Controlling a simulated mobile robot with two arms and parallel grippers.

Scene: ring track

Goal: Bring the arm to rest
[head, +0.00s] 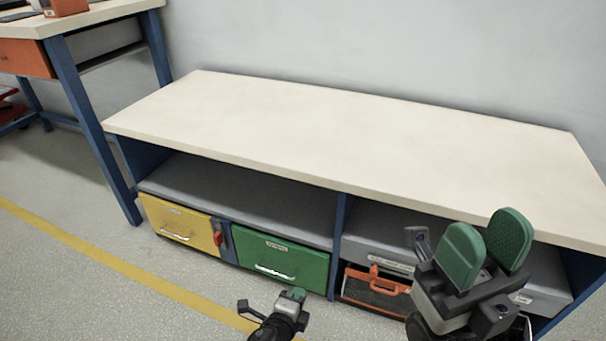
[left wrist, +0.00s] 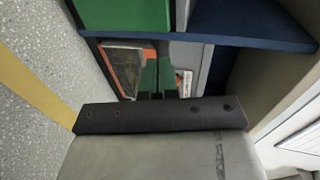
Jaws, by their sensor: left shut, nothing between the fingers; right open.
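My left gripper (head: 297,293) is low at the bottom middle of the head view, in front of the cabinet and below the green drawer. Its green fingers also show in the left wrist view (left wrist: 157,78), pressed together with nothing between them. My right gripper (head: 487,250) is large at the lower right of the head view, in front of the cabinet's right half. Its two green finger pads stand apart with nothing between them.
The low cabinet has a bare cream top (head: 350,125). A workbench (head: 78,20) stands at far left. Floor with a yellow line (head: 110,262) is clear at left.

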